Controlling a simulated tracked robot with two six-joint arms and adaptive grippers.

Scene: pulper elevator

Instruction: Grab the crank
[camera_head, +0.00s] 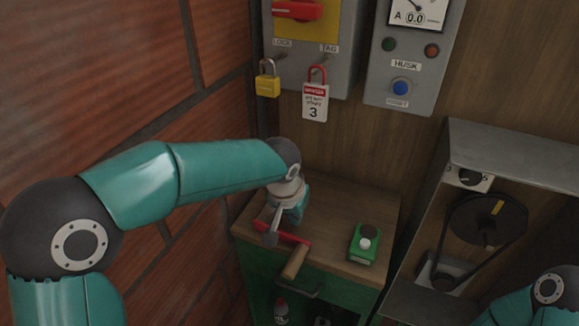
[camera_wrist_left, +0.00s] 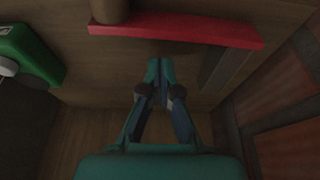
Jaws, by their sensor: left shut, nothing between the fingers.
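The crank has a red arm (camera_head: 293,237) and a wooden handle (camera_head: 295,262) at the front of a small wooden-topped cabinet (camera_head: 335,200). In the left wrist view the red arm (camera_wrist_left: 175,28) runs across the top, with part of the wooden handle (camera_wrist_left: 110,10) at its left end. My left gripper (camera_head: 288,214) is just behind the red arm, pointing down. In the left wrist view its fingertips (camera_wrist_left: 160,65) are together and empty, apart from the crank in the picture. My right gripper is out of view; only part of my right arm shows at the lower right.
A green box with a round button (camera_head: 364,243) stands right of the crank. A brick wall (camera_head: 110,80) is close on the left. A grey housing with a belt wheel (camera_head: 487,218) stands at the right.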

